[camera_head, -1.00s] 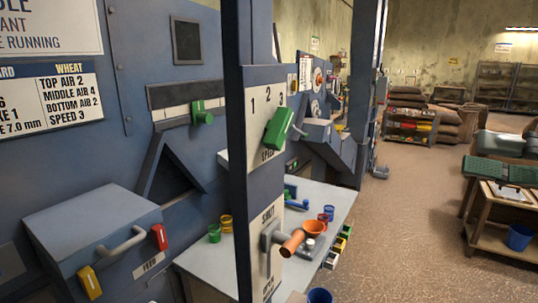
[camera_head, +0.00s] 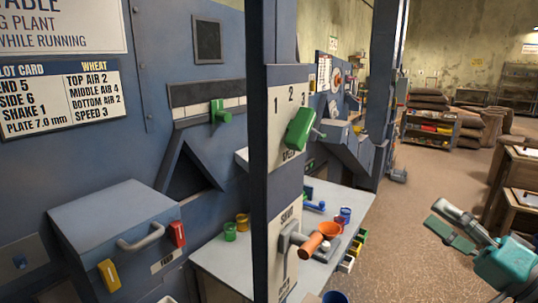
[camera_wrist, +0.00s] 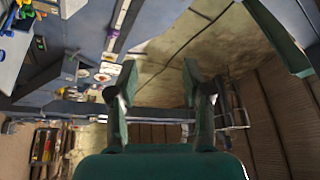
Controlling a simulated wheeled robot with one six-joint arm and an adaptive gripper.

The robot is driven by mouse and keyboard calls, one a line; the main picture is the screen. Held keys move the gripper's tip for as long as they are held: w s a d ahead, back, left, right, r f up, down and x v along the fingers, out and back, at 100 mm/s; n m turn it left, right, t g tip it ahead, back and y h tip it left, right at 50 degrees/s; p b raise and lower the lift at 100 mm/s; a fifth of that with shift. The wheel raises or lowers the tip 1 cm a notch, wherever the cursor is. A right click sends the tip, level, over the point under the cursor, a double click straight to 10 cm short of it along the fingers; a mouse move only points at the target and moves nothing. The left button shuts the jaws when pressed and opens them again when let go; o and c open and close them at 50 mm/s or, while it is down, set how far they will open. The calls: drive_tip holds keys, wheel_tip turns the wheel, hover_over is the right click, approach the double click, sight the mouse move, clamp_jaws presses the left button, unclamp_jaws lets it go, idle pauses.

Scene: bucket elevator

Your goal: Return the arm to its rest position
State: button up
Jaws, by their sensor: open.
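My gripper (camera_wrist: 162,88) shows in the wrist view with its two dark green fingers apart and nothing between them. Its fingertips point up the picture towards a stained wall, clear of any object. In the head view, part of my green and grey arm (camera_head: 505,262) is at the lower right edge, over open floor and apart from the machine.
A blue machine post (camera_head: 272,180) carries a green speed lever (camera_head: 300,128) and an orange-tipped shut lever (camera_head: 309,244). Behind it, a grey bench (camera_head: 222,262) holds coloured cups. Wooden tables (camera_head: 517,175) stand at right. The brown floor (camera_head: 430,200) between is clear.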

drive_tip(key=s+a+f+m+h, duration=0.1)
drive_tip(key=f+m+h, duration=0.15)
drive_tip(key=f, duration=0.55)
drive_tip(key=s+a+f+m+t+h, duration=0.1)
drive_tip(key=f+h, duration=0.3)
drive_tip(key=f, duration=0.4)
drive_tip(key=s+a+f+m+h, duration=0.1)
drive_tip(key=f+m+h, duration=0.15)
drive_tip(key=f, duration=0.55)
drive_tip(key=s+a+f+n+g+h, duration=0.2)
drive_tip(key=s+a+f+h, duration=0.2)
drive_tip(key=s+f, duration=0.8)
drive_tip(key=s+a+n, duration=0.2)
drive_tip(key=s+n, duration=0.2)
drive_tip(key=s, duration=0.7)
drive_tip(key=s+a+f+n+g+y, duration=0.1)
drive_tip(key=s+n, duration=0.4)
drive_tip(key=s, duration=0.6)
drive_tip(key=shift+s+a+f+n+g, duration=0.3)
drive_tip(key=shift+s+a, duration=0.05)
drive_tip(key=shift+a, duration=0.3)
